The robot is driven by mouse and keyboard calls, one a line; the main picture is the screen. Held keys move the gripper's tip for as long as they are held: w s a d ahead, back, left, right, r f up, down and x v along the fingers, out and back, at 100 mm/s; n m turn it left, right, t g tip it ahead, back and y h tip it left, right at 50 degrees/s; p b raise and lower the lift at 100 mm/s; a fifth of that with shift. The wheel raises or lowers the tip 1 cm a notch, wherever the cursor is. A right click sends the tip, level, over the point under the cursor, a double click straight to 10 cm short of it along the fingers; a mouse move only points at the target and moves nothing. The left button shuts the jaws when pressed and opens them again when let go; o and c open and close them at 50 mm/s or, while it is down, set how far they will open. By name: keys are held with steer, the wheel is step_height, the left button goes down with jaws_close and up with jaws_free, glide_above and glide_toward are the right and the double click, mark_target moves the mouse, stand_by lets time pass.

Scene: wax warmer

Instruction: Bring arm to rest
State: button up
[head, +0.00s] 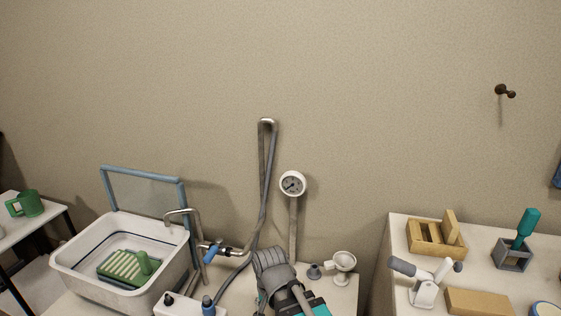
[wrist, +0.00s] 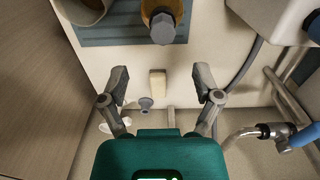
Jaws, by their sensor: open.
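My gripper (wrist: 161,88) is open in the wrist view, its two grey fingers spread wide. Nothing is held between them. A small pale block (wrist: 157,83) shows in the gap between the fingers, on the light counter below; the fingers look clear of it. In the head view my grey arm (head: 274,274) is at the bottom centre, above the counter. A teal part of it is cut off by the lower edge, and the fingertips are not visible there.
In the wrist view, a capped amber bottle (wrist: 162,27) stands on a blue-grey mat (wrist: 120,35). In the head view, a white basin (head: 75,266), metal tap (head: 184,213) and dial gauge (head: 292,184) surround my arm.

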steer(key=w+d+r+n+p, duration=0.1)
steer(key=d+r+p, duration=0.4)
steer(key=d, duration=0.3)
steer(key=w+d+r+n+p, duration=0.1)
steer(key=d+r+n+p, duration=0.1)
steer(key=d+r+p, duration=0.3)
steer(key=shift+d, duration=2.25)
steer(key=shift+r, duration=0.1)
stand_by(0.5)
